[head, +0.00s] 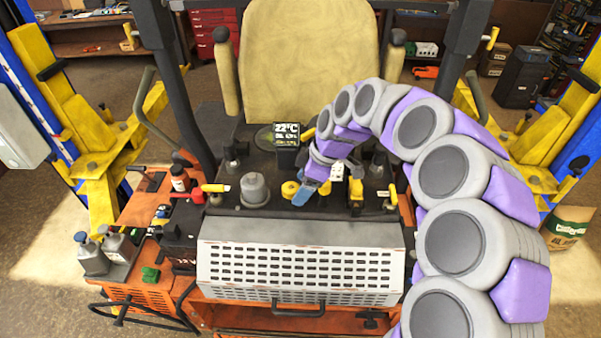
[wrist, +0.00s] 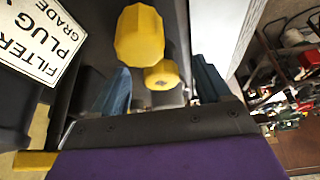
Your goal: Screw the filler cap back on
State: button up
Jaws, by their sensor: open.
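My gripper (head: 311,187) reaches down over the dark engine deck of the mower, its blue fingers low over the deck. In the wrist view my gripper (wrist: 161,68) is open, one blue finger on each side of a small round yellow part (wrist: 162,76). A larger faceted yellow cap (wrist: 140,36) shows just beyond it. In the head view a yellow cap (head: 290,190) stands on the deck just left of the fingers. I cannot tell which yellow part is the filler cap, or whether the fingers touch anything. The filler opening is not clearly visible.
A grey round canister (head: 254,188) stands left of the yellow cap. A black box marked 22°C (head: 287,135) is behind it, below the seat (head: 308,60). A perforated grey cover (head: 300,272) is in front. Yellow lift posts flank the mower. A label plate (wrist: 40,38) shows in the wrist view.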

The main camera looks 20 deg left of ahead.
aim_at(284, 185)
jog(key=shift+f, duration=0.2)
jog(key=shift+s+a+f, duration=0.1)
jog(key=shift+a, duration=0.25)
jog(key=a, duration=0.3)
jog(key=shift+a+f, duration=0.3)
jog(key=shift+a, duration=0.05)
jog(key=shift+c, duration=0.6)
jog(key=shift+a, duration=0.25)
jog(key=shift+c, duration=0.8)
jog(key=d, duration=0.4)
jog(key=shift+r, duration=0.25)
jog(key=c, duration=0.7)
jog(key=shift+a, duration=0.15)
jog(key=shift+c, duration=0.6)
jog(key=o, duration=0.5)
jog(key=shift+a, duration=0.2)
jog(key=shift+a+f, duration=0.1)
jog(key=shift+a, duration=0.45)
jog(key=shift+c, duration=2.8)
jog(key=m, duration=0.1)
jog(key=m+t, duration=0.1)
jog(key=m, duration=0.1)
jog(key=shift+s+d+b, duration=0.2)
jog(key=shift+b, duration=0.1)
jog(key=m+t, duration=0.1)
jog(key=m, duration=0.2)
jog(key=shift+a+h, duration=0.15)
jog(key=shift+h, duration=0.15)
